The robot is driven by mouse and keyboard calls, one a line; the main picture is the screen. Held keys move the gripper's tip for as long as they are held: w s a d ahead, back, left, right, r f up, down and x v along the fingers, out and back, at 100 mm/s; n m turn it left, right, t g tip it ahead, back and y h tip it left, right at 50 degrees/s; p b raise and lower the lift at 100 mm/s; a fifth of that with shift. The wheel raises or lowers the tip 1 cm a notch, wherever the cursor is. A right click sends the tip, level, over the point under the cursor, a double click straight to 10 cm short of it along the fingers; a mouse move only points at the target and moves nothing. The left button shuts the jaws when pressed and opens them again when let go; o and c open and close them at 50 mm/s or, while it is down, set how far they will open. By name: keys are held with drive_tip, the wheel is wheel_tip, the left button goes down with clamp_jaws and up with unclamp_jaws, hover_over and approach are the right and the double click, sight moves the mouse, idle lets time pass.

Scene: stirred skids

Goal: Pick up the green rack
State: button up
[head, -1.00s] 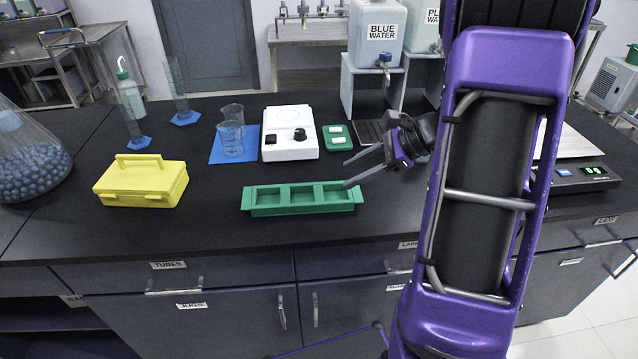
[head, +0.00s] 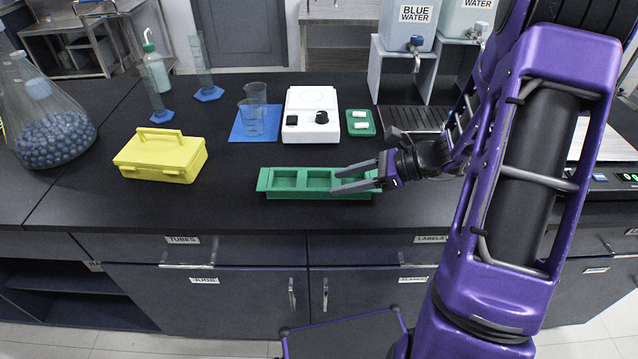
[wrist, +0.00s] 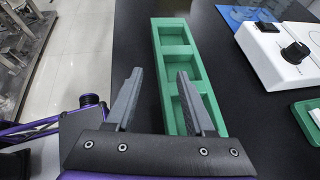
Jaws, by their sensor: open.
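The green rack (head: 287,181) is a long tray with several open square compartments. It lies flat on the black bench near the front edge. My gripper (head: 333,180) is at the rack's right end, with its fingers pointing left and covering part of that end. In the wrist view the green rack (wrist: 175,50) stretches away ahead. There my gripper (wrist: 157,92) is open and empty, with its right finger over the rack's near end and its left finger beside the rack on the front-edge side. I cannot tell whether a finger touches the rack.
A yellow box (head: 160,157) stands to the rack's left. Behind the rack are a white stirrer (head: 311,115), a small green tray (head: 361,123) with white pieces, and a beaker (head: 262,112) on a blue mat. The bench between rack and yellow box is clear.

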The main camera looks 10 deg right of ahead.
sight(316, 189)
drive_tip(key=shift+f+x, duration=0.25)
drive_tip(key=shift+x, duration=2.8)
drive_tip(key=shift+d, duration=0.15)
drive_tip(key=shift+c, duration=0.3)
clamp_jaws()
